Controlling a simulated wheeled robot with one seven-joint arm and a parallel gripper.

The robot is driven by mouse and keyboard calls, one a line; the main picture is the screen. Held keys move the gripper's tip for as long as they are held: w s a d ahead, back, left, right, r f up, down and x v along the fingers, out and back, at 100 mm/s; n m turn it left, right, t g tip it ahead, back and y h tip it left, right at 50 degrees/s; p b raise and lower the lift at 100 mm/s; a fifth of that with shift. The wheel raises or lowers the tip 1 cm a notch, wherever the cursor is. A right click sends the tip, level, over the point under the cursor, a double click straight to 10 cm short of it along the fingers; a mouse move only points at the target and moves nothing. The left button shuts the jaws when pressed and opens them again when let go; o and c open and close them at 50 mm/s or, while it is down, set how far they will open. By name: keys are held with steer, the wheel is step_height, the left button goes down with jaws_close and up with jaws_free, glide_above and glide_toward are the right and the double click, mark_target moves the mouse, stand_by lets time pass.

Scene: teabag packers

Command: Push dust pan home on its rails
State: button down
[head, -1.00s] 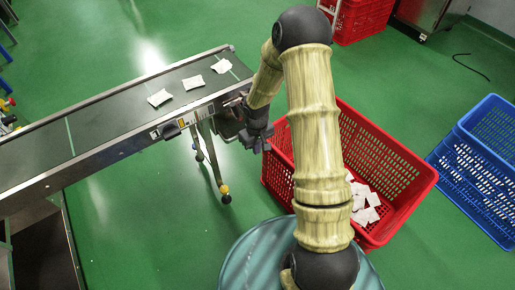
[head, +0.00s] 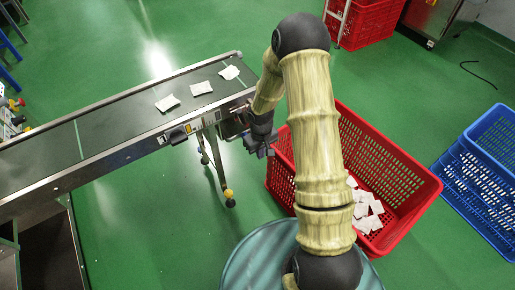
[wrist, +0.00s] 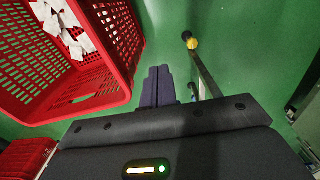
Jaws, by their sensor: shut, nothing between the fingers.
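The conveyor (head: 120,118) runs in from the left, and three white teabags (head: 201,88) lie on its belt. A grey metal part (head: 232,124) shows under its far right end, partly behind my arm. I cannot tell whether it is the dust pan, and its rails cannot be made out. My gripper (head: 262,150) is below and right of that end, beside the red crate's left edge. In the wrist view my gripper (wrist: 158,86) points away with its dark fingers together and nothing between them. The dust pan cannot be picked out in the wrist view.
A red crate (head: 405,165) holding several teabags (head: 368,212) stands right of my gripper; it is at upper left in the wrist view (wrist: 120,45). A conveyor leg with a yellow foot (head: 229,194) stands left. Blue crates (head: 470,170) are far right. Green floor lies open left of the drum.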

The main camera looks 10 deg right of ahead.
step_height(320, 180, up, 10)
steer(key=s+p, duration=0.1)
steer(key=p, duration=0.2)
steer(key=shift+d, duration=0.15)
steer(key=shift+s, duration=0.1)
steer(key=s+r+m+t, duration=0.2)
steer(key=s+r+m, duration=0.1)
steer(key=s+r, duration=1.1)
steer(key=shift+s+r+m+t, duration=0.3)
steer(key=shift+r, duration=0.65)
steer(key=shift+w+a, duration=0.1)
steer(key=shift+a, duration=0.15)
